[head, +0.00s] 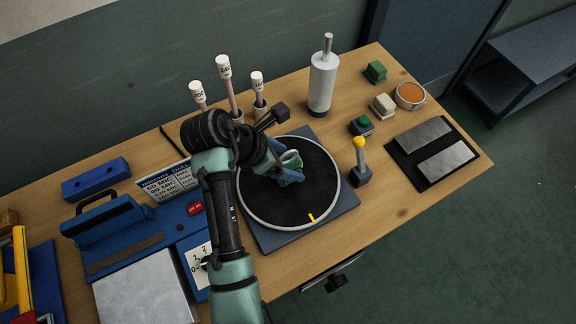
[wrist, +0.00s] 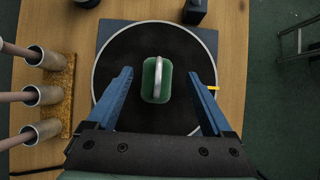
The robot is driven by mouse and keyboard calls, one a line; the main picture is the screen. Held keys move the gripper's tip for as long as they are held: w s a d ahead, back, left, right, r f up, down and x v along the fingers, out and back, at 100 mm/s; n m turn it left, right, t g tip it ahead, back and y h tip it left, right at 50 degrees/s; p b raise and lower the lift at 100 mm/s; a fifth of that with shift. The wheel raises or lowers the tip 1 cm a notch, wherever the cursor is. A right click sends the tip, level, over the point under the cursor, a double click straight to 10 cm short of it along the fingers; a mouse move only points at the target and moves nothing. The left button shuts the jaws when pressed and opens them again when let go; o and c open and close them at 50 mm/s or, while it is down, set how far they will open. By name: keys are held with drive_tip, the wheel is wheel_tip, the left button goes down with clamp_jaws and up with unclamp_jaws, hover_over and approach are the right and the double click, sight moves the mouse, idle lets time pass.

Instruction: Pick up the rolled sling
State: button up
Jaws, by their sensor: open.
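A green rounded block-like item with a pale grey band across its top (wrist: 150,88) lies on the round black turntable (wrist: 118,60); it may be the rolled sling, but I see no clear roll. In the head view the green item (head: 291,158) is partly hidden by my gripper (head: 286,176). My gripper (wrist: 160,73) is open. In the wrist view its two blue fingers stand left and right of the green item, with a gap on each side. Nothing is held. The turntable also shows in the head view (head: 275,212).
A lever with a yellow knob (head: 360,165) stands right of the turntable. A silver cylinder (head: 323,82) stands behind it. White-capped rods in holders (wrist: 45,95) are on the left in the wrist view. A blue sealer-like machine (head: 105,232) is at the left. Metal plates (head: 447,162) lie at the right.

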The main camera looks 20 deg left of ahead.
sight(295, 165)
drive_tip(key=shift+a+x, duration=0.15)
drive_tip(key=shift+x, duration=1.2)
drive_tip(key=shift+a+x, duration=0.15)
drive_tip(key=shift+x, duration=1.2)
drive_tip(key=shift+s+f, duration=0.1)
clamp_jaws()
